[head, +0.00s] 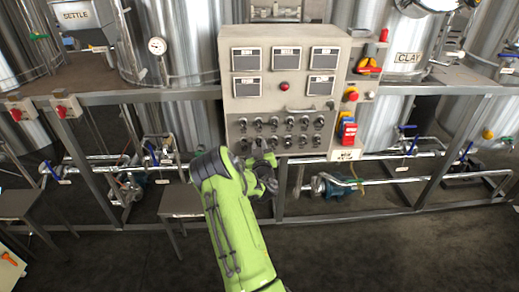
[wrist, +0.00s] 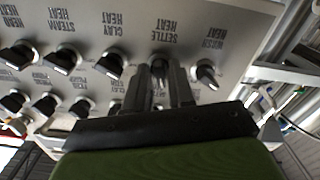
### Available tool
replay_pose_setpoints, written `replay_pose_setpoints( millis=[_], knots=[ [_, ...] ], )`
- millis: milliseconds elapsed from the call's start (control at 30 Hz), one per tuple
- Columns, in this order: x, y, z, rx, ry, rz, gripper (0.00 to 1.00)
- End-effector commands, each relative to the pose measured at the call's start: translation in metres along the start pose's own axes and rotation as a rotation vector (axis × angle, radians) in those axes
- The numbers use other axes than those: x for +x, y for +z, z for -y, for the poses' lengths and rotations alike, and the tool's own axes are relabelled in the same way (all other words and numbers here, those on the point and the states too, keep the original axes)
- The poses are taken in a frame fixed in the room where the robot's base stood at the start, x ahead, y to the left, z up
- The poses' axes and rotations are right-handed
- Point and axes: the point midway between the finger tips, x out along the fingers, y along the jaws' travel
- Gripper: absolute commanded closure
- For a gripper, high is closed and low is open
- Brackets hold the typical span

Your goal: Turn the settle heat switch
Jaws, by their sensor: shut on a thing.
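The settle heat switch (wrist: 158,70) is a black rotary knob under its "SETTLE HEAT" label, which reads upside down in the wrist view. My gripper (wrist: 160,80) has its two dark fingers on either side of this knob and is shut on it. The knob is mostly hidden between the fingers, so its pointer angle cannot be told. In the head view my gripper (head: 268,172) is at the lower part of the grey control panel (head: 230,106), and the arm hides the switch there.
The clay heat knob (wrist: 108,66) and the wash heat knob (wrist: 207,73) sit close on either side of the fingers. More knobs fill the nearby row. A red emergency-type button (head: 351,96) and a red-and-blue switch (head: 347,130) are right of the panel. Pipes run below.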

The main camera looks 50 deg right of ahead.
Motion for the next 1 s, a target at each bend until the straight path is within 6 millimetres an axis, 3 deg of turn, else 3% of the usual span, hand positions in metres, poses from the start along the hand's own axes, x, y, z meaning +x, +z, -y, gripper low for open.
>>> replay_pose_setpoints(
  millis=[600, 1000],
  knots=[
    [-0.0001, 0.0004, 0.0006, -0.546, -0.002, 0.001, 1.00],
    [0.0000, -0.0001, 0.0005, -0.721, -0.001, 0.000, 1.00]
  ],
)
